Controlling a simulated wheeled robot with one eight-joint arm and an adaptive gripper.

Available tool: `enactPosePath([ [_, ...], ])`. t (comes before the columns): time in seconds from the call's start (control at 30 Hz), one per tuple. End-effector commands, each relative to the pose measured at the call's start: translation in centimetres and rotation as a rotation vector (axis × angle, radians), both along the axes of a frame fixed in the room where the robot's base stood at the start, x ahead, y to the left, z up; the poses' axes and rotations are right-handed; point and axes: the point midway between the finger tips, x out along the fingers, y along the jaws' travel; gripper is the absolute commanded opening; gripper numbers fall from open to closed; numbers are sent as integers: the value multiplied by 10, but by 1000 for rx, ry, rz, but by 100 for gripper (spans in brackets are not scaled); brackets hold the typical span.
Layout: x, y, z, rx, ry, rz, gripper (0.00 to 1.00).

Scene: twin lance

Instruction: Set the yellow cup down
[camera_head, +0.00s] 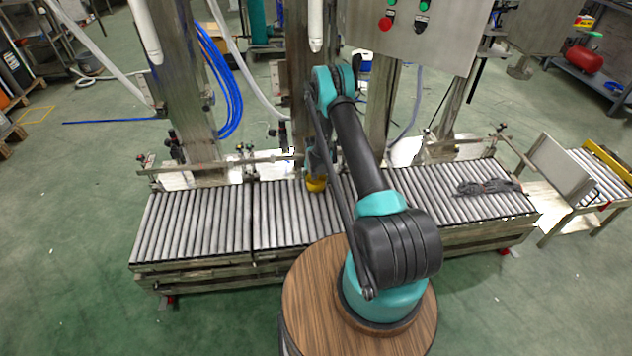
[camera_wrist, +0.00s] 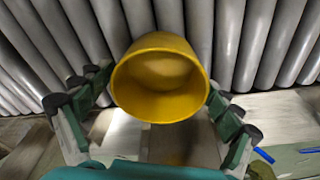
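The yellow cup (camera_head: 316,185) is at the far side of the roller conveyor (camera_head: 205,222), below the end of my arm in the head view. In the wrist view the yellow cup (camera_wrist: 160,80) has its open mouth towards the camera and looks empty. My gripper (camera_wrist: 158,85) has a finger on each side of the cup, close against its wall, and appears shut on it. In the head view my gripper (camera_head: 318,172) is small and partly hidden by my arm. The cup's base is hidden, so I cannot tell whether it touches the rollers.
A dark grey object (camera_head: 488,187) lies on the conveyor's right part. Metal posts and a control box (camera_head: 425,30) stand behind the conveyor. A rail (camera_head: 220,163) runs along its far edge. The rollers left of the cup are clear. A round wooden top (camera_head: 318,300) is under my arm.

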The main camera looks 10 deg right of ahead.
Motion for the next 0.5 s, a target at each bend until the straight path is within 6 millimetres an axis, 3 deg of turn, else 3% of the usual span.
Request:
enactPosePath([
  [0.33, 0, 0, 2, 0, 0, 0, 95],
  [0.5, -1, 1, 16, 0, 0, 0, 95],
])
